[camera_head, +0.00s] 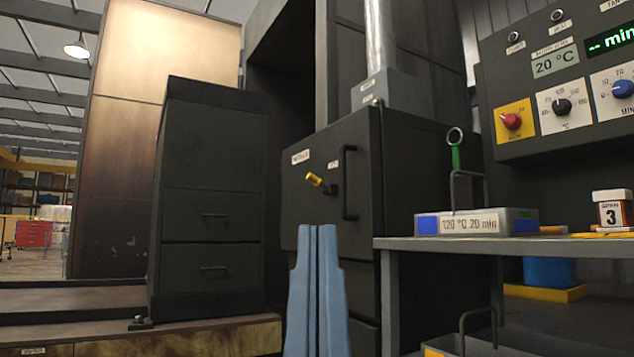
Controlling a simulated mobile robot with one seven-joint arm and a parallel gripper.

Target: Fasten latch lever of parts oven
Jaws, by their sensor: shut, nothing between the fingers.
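The parts oven (300,215) is a dark cabinet in the middle of the head view, with small white labels on its front. Its door looks closed, with a dark vertical bar handle (349,183) on the right. The latch lever (319,183) has a yellow grip that points up and to the left from a dark pivot, left of the bar handle. My gripper (317,228) has blue-grey fingers pressed together and empty. It points upward in front of the oven, and its tips appear below the lever, apart from it. My fingers hide part of the oven's lower front.
A grey bench (450,244) at right holds a labelled box (475,222), a green-handled tool and a white jar (612,208). A control panel (560,90) with knobs hangs above. A dark drawer cabinet (212,200) stands left of the oven. A metal pipe (379,40) rises above the oven.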

